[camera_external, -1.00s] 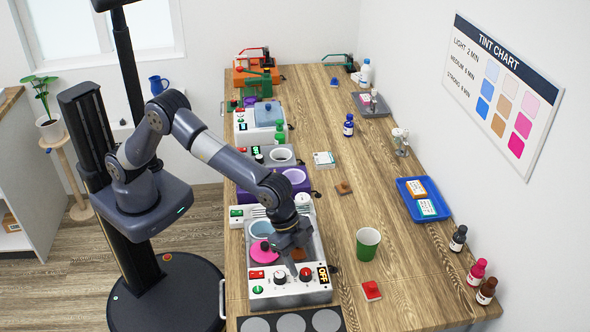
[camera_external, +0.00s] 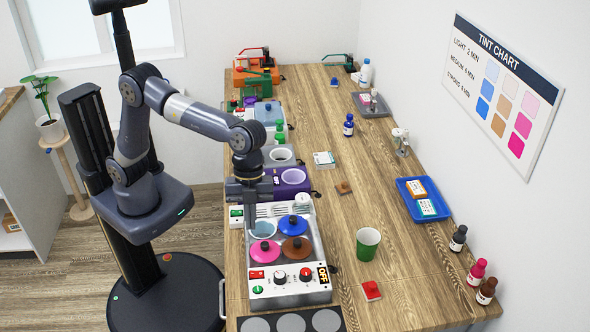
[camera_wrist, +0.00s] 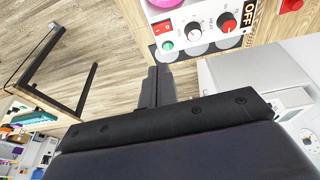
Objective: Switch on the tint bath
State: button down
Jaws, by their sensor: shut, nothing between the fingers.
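The tint bath (camera_external: 318,242) is a grey tray with pink, brown and blue lidded pots and a light blue uncovered one. Its white front panel (camera_external: 292,290) has a red rocker switch (camera_external: 257,274), a green button (camera_external: 257,289), two knobs and a display (camera_external: 323,274) reading OFF. In the wrist view the red switch (camera_wrist: 162,27), green button (camera_wrist: 168,46) and OFF display (camera_wrist: 249,10) show at the top. My gripper (camera_external: 250,226) is shut and empty, pointing down near the bath's back left, behind the panel. Its fingers also show in the wrist view (camera_wrist: 154,86).
A green cup (camera_external: 367,245) and a red button block (camera_external: 371,290) stand right of the bath. Other devices, including a purple one (camera_external: 291,178), stand behind. The middle of the wooden table is mostly clear.

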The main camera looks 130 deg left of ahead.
jog(key=p, duration=0.2)
send_near(252, 274)
jog(key=x, duration=0.5)
jog(key=shift+w+d+f, duration=0.15)
jog(key=shift+w, duration=0.05)
jog(key=shift+f, duration=0.6)
jog(key=shift+d+f, duration=0.1)
